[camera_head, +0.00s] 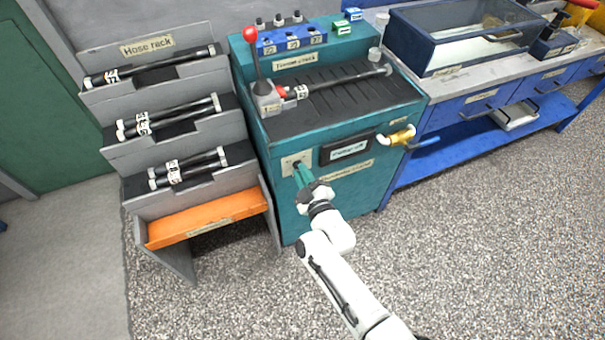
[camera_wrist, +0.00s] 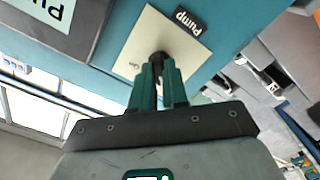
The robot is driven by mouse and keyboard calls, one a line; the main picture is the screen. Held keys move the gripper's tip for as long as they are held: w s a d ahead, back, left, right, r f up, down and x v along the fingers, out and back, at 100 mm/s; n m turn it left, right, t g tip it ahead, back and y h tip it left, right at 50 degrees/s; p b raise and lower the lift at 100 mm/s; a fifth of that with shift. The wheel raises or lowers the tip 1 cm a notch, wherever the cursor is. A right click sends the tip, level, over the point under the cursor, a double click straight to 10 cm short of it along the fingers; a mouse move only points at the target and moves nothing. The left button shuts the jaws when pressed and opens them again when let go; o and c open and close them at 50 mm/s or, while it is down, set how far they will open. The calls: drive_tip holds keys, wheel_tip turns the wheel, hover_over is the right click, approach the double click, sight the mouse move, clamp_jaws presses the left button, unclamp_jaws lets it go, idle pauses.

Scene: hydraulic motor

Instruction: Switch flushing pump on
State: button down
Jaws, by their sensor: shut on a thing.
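The pump switch is a small dark knob (camera_wrist: 158,58) on a pale square plate (camera_wrist: 140,38) on the front of the teal flushing bench. A black "Pump" label (camera_wrist: 188,22) is at the plate's edge, and small print that looks like "On" is beside the knob. The plate also shows in the head view (camera_head: 288,162). My gripper (camera_wrist: 158,72), with green fingers, is shut on the knob, whose tip is mostly hidden between the fingers. It also shows in the head view (camera_head: 299,168). A dark-framed display panel (camera_head: 348,150) is right of the plate; its text is too small to read surely.
The teal bench (camera_head: 345,195) carries a hose (camera_head: 340,82) and a red-knobbed lever (camera_head: 251,38) on top. A brass valve (camera_head: 400,136) sticks out at its right. The grey hose rack (camera_head: 190,130) with an orange shelf (camera_head: 208,218) stands close at left. The floor in front is clear.

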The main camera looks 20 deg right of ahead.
drive_tip(key=shift+m, duration=0.3)
drive_tip(key=shift+f+m+b, duration=0.1)
drive_tip(key=shift+m+b, duration=1.35)
drive_tip(key=shift+m, duration=7.15)
drive_tip(key=c, duration=1.1)
unclamp_jaws()
drive_tip(key=shift+c, duration=0.2)
